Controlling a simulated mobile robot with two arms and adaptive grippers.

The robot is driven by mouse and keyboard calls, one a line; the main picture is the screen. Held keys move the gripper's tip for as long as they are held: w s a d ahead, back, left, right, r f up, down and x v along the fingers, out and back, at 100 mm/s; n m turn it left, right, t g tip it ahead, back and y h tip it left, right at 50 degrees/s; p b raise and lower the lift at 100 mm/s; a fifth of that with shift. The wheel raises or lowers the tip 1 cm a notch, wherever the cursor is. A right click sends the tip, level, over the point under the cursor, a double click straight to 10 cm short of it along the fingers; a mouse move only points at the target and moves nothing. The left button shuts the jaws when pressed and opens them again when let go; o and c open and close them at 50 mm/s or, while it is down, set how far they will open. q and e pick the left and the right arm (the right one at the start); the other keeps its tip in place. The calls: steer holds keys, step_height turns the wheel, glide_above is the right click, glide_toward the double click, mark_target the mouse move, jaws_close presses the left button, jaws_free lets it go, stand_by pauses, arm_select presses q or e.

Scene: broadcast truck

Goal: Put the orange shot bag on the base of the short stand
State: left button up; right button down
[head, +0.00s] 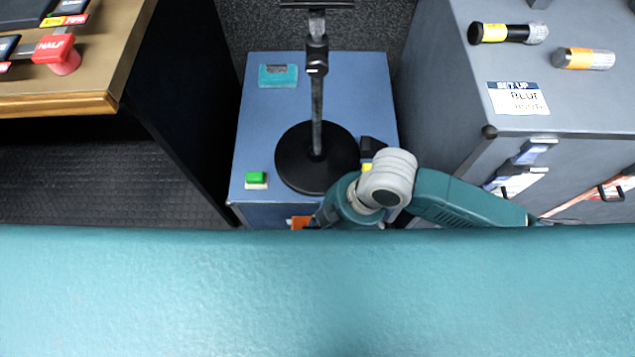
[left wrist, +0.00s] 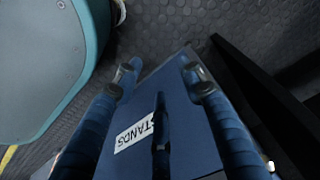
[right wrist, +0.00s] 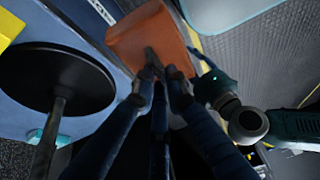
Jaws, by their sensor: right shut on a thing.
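The short stand has a round black base (head: 300,165) and an upright pole (head: 317,100), and stands on a blue case top. The base also shows at the left of the right wrist view (right wrist: 35,85). The orange shot bag (right wrist: 150,38) is held in my right gripper (right wrist: 160,85), which is shut on it. In the head view only a sliver of the bag (head: 300,222) shows, at the case's front edge below the base; my body hides the rest. My left gripper (left wrist: 160,78) is open and empty, beside a blue panel with a stands label (left wrist: 135,135).
On the blue case (head: 350,72) are a teal box (head: 278,76), a green-topped block (head: 256,179) and a black item (head: 373,147) beside my right arm. A grey cabinet (head: 450,85) stands right; a wooden desk (head: 85,85) stands left.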

steer(key=shift+w+a+f, duration=0.15)
steer(key=shift+a+f, duration=0.05)
steer(key=w+f+b, duration=0.1)
steer(key=w, duration=0.4)
steer(key=w+f+b, duration=0.1)
steer(key=w, duration=0.5)
steer(key=w+f+b, duration=0.1)
steer(key=w+b, duration=0.1)
steer(key=w, duration=0.4)
steer(key=shift+w, duration=0.2)
steer(key=shift+f, duration=0.2)
arm_select(q)
step_height(320, 180, up, 14)
steer(key=w, duration=0.2)
steer(key=shift+w+t, duration=0.35)
steer(key=shift+t, duration=0.05)
steer(key=shift+f, duration=0.1)
